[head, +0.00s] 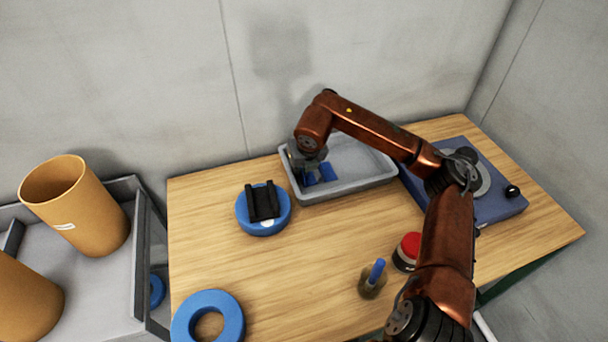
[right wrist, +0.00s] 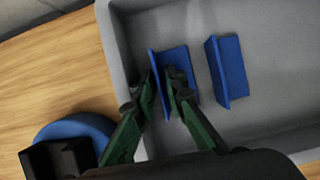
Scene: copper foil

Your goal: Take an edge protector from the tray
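The grey tray (head: 352,190) stands at the back of the wooden table. Two blue angled edge protectors lie in it: the near one (right wrist: 180,58) and another (right wrist: 228,72) to its right in the right wrist view. My right gripper (right wrist: 160,82) reaches down into the left end of the tray. Its fingertips are close together on both sides of the upright flange of the near protector, which appears pinched between them. In the head view the right gripper (head: 305,168) partly hides the protectors. My left gripper is not in view.
A blue disc (head: 243,219) with a black holder (head: 262,201) stands left of the tray. A blue ring (head: 228,305), a blue-handled brush in a pot (head: 373,282) and a red button (head: 410,245) are nearer. A blue machine (head: 500,205) stands right; orange tubes (head: 110,228) stand left.

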